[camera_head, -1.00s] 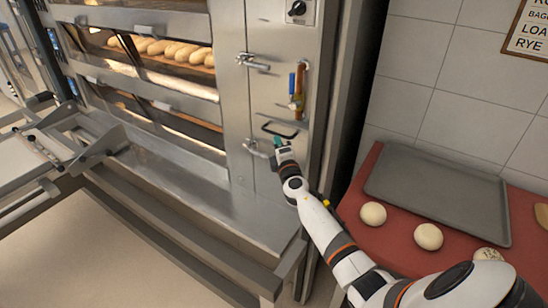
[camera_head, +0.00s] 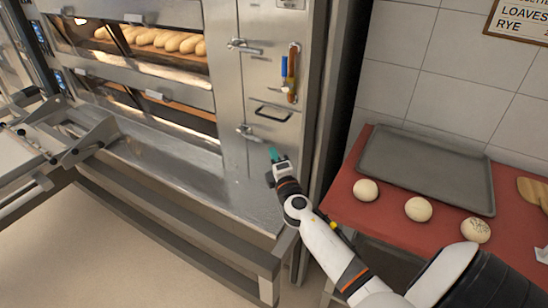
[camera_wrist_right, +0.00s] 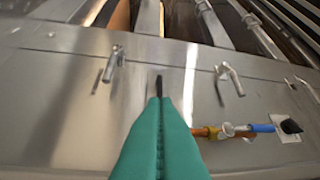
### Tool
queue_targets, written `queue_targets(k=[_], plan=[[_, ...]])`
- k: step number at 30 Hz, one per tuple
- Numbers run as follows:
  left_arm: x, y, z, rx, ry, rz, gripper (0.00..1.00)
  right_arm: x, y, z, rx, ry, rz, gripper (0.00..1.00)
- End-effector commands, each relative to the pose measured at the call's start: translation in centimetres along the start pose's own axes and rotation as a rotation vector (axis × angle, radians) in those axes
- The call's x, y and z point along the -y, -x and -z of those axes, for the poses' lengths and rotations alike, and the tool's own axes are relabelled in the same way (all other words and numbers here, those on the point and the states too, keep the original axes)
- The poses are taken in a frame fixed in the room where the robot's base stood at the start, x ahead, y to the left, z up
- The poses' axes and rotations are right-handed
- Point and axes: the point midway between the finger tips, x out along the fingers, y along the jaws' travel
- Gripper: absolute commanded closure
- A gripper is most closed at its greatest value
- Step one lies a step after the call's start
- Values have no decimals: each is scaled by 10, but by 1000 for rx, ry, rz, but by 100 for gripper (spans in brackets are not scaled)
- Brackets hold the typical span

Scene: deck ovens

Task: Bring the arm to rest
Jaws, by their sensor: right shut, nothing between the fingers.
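My right gripper (camera_head: 273,155) is in front of the oven's steel side panel (camera_head: 232,110), just below and right of the lower lever handle (camera_head: 248,133). Its teal fingers are shut and empty. In the right wrist view the shut fingers (camera_wrist_right: 160,105) point at the panel, with the black pull handle (camera_wrist_right: 159,86) just beyond their tips. That black handle also shows in the head view (camera_head: 271,113), above the gripper. My right arm reaches in from the lower right. My left gripper is not in view.
Loaves (camera_head: 165,41) lie in the upper oven deck. A blue and an orange-handled tool (camera_head: 291,75) hang on the panel. At right, a red table (camera_head: 340,207) bears a grey tray (camera_head: 425,165) and several dough balls (camera_head: 418,209). A steel ledge (camera_head: 190,185) runs below the oven.

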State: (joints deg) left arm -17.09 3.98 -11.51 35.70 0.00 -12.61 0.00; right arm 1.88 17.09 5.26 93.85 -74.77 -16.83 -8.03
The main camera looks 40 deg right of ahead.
Motion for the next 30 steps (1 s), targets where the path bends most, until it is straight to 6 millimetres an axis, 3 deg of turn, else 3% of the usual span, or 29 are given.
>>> queue_targets(k=[9,13,17,21,24,30], plan=[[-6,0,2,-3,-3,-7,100,0,9,0,-6,-13,-4,100],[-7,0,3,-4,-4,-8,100,-6,33,2,-75,-155,-56,100],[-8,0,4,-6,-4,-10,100,-31,95,1,-230,-467,-242,100],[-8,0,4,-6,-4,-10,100,-65,186,-20,-398,-781,-580,100],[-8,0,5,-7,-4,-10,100,-75,235,-36,-462,-892,-770,100],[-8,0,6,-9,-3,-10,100,-76,304,-62,-525,-999,-1042,100]])
